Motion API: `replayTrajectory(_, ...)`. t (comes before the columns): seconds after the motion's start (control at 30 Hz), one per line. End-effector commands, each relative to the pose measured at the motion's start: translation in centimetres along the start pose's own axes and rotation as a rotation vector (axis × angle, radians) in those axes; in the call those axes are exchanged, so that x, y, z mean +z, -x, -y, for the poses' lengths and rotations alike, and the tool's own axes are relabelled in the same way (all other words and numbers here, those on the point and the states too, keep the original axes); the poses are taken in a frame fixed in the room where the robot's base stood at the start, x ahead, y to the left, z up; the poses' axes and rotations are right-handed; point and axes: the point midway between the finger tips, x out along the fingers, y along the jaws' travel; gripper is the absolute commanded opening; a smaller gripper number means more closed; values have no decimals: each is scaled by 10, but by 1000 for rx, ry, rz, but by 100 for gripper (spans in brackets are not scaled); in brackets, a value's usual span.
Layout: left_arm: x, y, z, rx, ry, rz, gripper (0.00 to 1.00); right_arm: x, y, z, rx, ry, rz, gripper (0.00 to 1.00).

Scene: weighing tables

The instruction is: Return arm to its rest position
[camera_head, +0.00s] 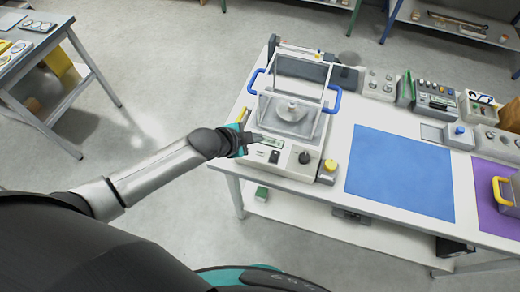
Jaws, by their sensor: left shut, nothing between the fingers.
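My left arm reaches in from the lower left. My left gripper (256,138) is shut and empty, at the front left corner of a balance (283,152), over or beside its small green display. I cannot tell whether it touches the balance. The balance has a clear draft shield (294,95) with blue side handles and a round pan inside. My right gripper is not in the picture.
The white table (332,212) bears a blue mat (400,172), a purple mat (497,222), a yellow-topped block (328,170) and several instruments along the back. Another table (38,52) stands far left. Open floor (160,70) lies between.

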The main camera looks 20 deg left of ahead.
Motion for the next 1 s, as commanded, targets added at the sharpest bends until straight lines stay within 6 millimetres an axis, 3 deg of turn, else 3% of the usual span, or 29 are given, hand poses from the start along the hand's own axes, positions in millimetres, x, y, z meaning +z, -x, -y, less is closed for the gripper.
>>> replayTrajectory(0.3, -1, 0, -2, 3, 5, 0, 0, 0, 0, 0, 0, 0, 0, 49)
replayTrajectory(0.47, -18, 11, -25, 39, 86, 9, 0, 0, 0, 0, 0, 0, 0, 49)
replayTrajectory(0.67, -38, 56, -67, 97, 355, 107, 0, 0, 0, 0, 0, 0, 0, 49)
replayTrajectory(1.0, -16, 141, -96, 75, 753, 354, 0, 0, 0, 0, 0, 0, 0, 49)
